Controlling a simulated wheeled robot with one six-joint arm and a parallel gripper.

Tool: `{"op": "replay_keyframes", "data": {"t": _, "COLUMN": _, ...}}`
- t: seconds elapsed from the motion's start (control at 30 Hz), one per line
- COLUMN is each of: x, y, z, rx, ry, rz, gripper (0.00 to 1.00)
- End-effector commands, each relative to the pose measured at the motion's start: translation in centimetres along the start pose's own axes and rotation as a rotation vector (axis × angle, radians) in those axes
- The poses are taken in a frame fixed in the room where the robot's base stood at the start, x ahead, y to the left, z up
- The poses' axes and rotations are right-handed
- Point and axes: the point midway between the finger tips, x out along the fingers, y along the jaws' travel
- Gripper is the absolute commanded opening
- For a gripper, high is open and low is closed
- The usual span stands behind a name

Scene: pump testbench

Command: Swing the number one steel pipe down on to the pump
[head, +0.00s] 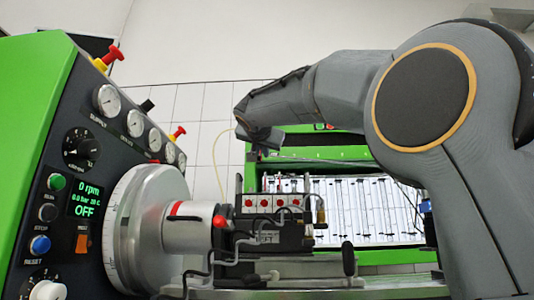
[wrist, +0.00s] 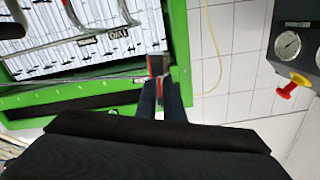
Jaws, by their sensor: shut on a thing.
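The pump (head: 275,228) stands on the bench in the lower middle of the head view, dark, with red-capped fittings and several short bent pipes. My gripper (head: 260,140) is above and behind it, at the end of my arm. In the wrist view my gripper (wrist: 158,68) is shut, with a thin steel pipe (wrist: 75,80) running left from the jaws across the green frame. The jaws hide the gripped part of the pipe. I cannot read a number on it.
The green console (head: 45,110) with gauges, knobs and a 0 rpm OFF display (head: 87,198) is at left. A large round metal drive flange (head: 140,225) faces the pump. A yellow line (head: 217,160) hangs near the wall.

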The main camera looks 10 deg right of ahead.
Motion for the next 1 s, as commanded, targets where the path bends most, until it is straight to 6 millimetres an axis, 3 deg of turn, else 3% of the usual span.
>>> {"op": "replay_keyframes", "data": {"t": 0.2, "x": -0.03, "y": -0.25, "z": 1.27, "rx": -0.013, "ry": 0.0, "rz": -0.004, "gripper": 0.0}}
{"op": "replay_keyframes", "data": {"t": 0.7, "x": -0.05, "y": -0.32, "z": 1.51, "rx": -0.018, "ry": -0.001, "rz": -0.004, "gripper": 0.0}}
{"op": "replay_keyframes", "data": {"t": 0.73, "x": -0.05, "y": -0.32, "z": 1.51, "rx": -0.018, "ry": -0.001, "rz": -0.004, "gripper": 0.1}}
{"op": "replay_keyframes", "data": {"t": 0.83, "x": -0.02, "y": -0.25, "z": 1.5, "rx": -0.018, "ry": -0.001, "rz": -0.003, "gripper": 0.25}}
{"op": "replay_keyframes", "data": {"t": 1.0, "x": 0.05, "y": 0.0, "z": 1.43, "rx": -0.019, "ry": 0.0, "rz": 0.001, "gripper": 0.25}}
